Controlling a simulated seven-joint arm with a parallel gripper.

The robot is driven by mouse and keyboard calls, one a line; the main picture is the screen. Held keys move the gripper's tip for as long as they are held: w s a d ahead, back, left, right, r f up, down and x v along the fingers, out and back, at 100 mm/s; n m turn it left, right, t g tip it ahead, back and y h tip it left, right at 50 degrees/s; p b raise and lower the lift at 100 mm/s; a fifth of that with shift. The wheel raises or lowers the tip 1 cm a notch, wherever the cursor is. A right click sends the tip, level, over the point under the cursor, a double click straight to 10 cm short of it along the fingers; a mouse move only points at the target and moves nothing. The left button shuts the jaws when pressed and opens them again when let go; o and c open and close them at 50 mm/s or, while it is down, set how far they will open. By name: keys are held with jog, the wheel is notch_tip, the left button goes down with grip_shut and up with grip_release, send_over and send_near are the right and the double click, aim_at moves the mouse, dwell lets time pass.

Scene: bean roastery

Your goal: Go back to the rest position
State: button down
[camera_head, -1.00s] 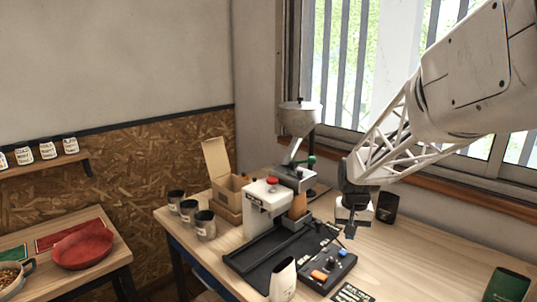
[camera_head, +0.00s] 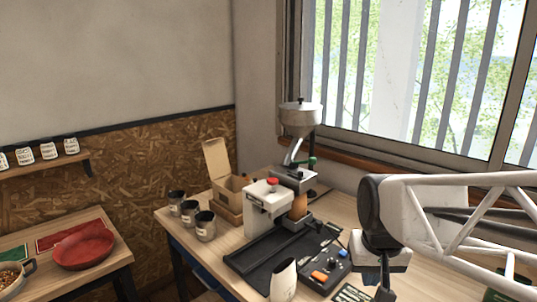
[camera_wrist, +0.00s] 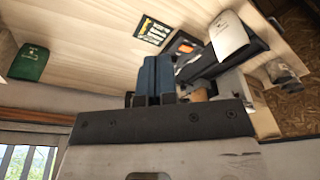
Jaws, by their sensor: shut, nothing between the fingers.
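My gripper (camera_head: 385,280) is at the lower right of the head view, above the right part of the wooden table (camera_head: 345,218). Its fingers point down and are shut, with nothing held. In the wrist view the shut fingers (camera_wrist: 152,78) show dark blue-grey over the table, clear of the objects around them. My arm reaches in from the right edge and hides part of the table's right side.
A white machine (camera_head: 262,212) with a hopper (camera_head: 300,118) stands left of my gripper. A green bag (camera_wrist: 30,62) stands apart. Metal canisters (camera_head: 205,228) line the table's left edge.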

jog(key=s, duration=0.9)
jog(key=shift+a+f+n+t, duration=0.3)
jog(key=shift+a+f, duration=0.05)
jog(key=shift+a, duration=0.05)
